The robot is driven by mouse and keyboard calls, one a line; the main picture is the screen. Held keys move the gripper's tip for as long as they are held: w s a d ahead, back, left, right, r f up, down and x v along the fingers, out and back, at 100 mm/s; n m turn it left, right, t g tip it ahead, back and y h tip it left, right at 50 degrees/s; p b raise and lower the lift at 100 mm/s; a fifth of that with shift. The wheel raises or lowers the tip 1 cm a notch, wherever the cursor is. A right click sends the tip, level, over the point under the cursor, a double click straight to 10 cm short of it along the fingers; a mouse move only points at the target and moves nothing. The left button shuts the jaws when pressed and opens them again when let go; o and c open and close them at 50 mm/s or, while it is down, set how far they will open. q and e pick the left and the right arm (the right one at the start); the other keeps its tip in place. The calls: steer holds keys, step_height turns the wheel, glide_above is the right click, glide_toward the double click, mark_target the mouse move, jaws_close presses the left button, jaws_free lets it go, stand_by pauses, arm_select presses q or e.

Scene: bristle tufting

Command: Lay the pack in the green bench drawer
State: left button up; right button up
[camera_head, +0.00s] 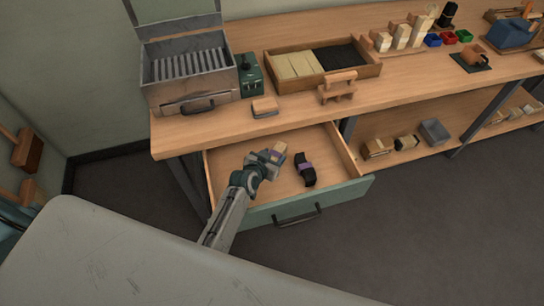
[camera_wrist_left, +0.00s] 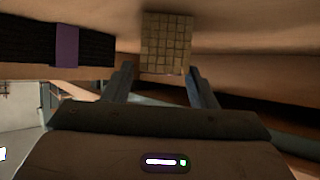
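A tan pack (camera_wrist_left: 167,43) with a grid-like face is at the fingertips of my left gripper (camera_wrist_left: 162,76) in the left wrist view. In the head view that pack (camera_head: 279,147) shows at the end of my left gripper (camera_head: 272,155), inside or just above the open green bench drawer (camera_head: 298,197). The fingers stand apart on either side of the pack; whether they press on it is unclear. A black pack with a purple band (camera_head: 305,169) lies in the drawer, right of the gripper, and shows in the left wrist view (camera_wrist_left: 95,46). My right gripper is not in view.
The wooden bench top (camera_head: 215,125) overhangs the drawer's back. On it are a grey metal box (camera_head: 190,90), a green device (camera_head: 250,75), a tray (camera_head: 322,66) of light and dark bundles and a brush-like block (camera_head: 263,107). The drawer floor has free room around the black pack.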

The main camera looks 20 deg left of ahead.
arm_select(q)
steer(key=shift+o, duration=1.1)
steer(key=shift+r, duration=0.15)
steer(key=v, duration=0.6)
steer(key=shift+s+a+r, duration=0.1)
steer(key=shift+s+r, duration=0.25)
steer(key=shift+s, duration=0.25)
steer(key=shift+c, duration=0.5)
